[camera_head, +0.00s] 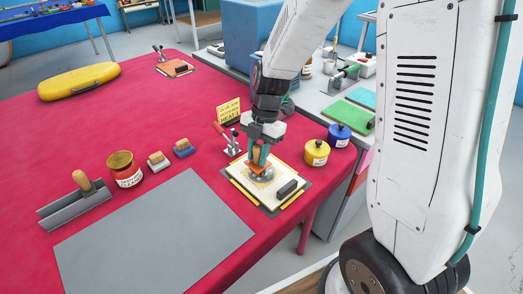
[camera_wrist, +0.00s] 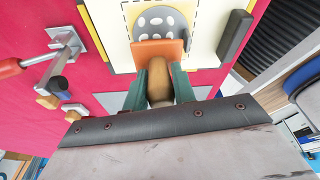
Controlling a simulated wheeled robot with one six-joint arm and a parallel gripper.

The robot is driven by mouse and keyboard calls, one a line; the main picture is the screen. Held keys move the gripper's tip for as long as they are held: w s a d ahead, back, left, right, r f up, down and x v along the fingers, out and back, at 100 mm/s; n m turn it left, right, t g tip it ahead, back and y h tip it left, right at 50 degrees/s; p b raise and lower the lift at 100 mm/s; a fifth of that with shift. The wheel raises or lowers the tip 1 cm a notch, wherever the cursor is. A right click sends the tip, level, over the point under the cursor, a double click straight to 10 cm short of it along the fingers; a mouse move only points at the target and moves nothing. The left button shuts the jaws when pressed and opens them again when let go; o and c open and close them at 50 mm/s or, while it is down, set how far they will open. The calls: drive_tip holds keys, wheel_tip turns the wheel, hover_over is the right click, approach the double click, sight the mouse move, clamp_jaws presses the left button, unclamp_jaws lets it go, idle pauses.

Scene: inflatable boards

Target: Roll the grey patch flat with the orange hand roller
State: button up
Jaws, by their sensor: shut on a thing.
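My gripper (camera_head: 259,156) is over the cream board (camera_head: 242,183) near the table's right edge. In the wrist view my gripper's green fingers (camera_wrist: 157,92) are shut on the tan handle of the orange hand roller (camera_wrist: 159,48). The roller also shows in the head view (camera_head: 257,165), low at the board. The grey patch (camera_head: 265,175) lies on the board, round and partly hidden by the roller. In the wrist view the patch (camera_wrist: 155,19) shows pale dots just beyond the roller's orange part. I cannot tell whether the roller touches the patch.
A dark bar (camera_head: 287,188) lies on the board's right side. A toggle clamp (camera_head: 233,145) and yellow sign (camera_head: 229,112) stand behind it. Yellow (camera_head: 316,153) and blue (camera_head: 339,135) pots stand right. A grey sheet (camera_head: 150,240), red-labelled jar (camera_head: 124,170) and wooden-handled tools lie left.

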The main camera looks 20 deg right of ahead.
drive_tip(key=shift+s+a, duration=0.2)
drive_tip(key=shift+a, duration=0.3)
drive_tip(key=shift+s+a, duration=0.15)
drive_tip(key=shift+a, duration=0.35)
drive_tip(key=shift+w+d+f, duration=0.1)
drive_tip(key=shift+w+d, duration=0.1)
drive_tip(key=shift+d, duration=0.45)
drive_tip(key=shift+w+d+r, duration=0.1)
drive_tip(key=shift+w+d, duration=0.15)
drive_tip(key=shift+d, duration=0.45)
drive_tip(key=shift+w+d+f, duration=0.1)
drive_tip(key=shift+w+d, duration=0.1)
drive_tip(key=shift+d, duration=0.55)
drive_tip(key=shift+w+d, duration=0.3)
drive_tip(key=shift+d, duration=0.45)
drive_tip(key=shift+s+a, duration=0.3)
drive_tip(key=shift+a, duration=0.65)
drive_tip(key=shift+s+a, duration=0.35)
drive_tip(key=shift+a, duration=0.6)
drive_tip(key=shift+s+a, duration=0.3)
drive_tip(key=shift+a, duration=0.65)
wheel_tip(320, 180, up, 7)
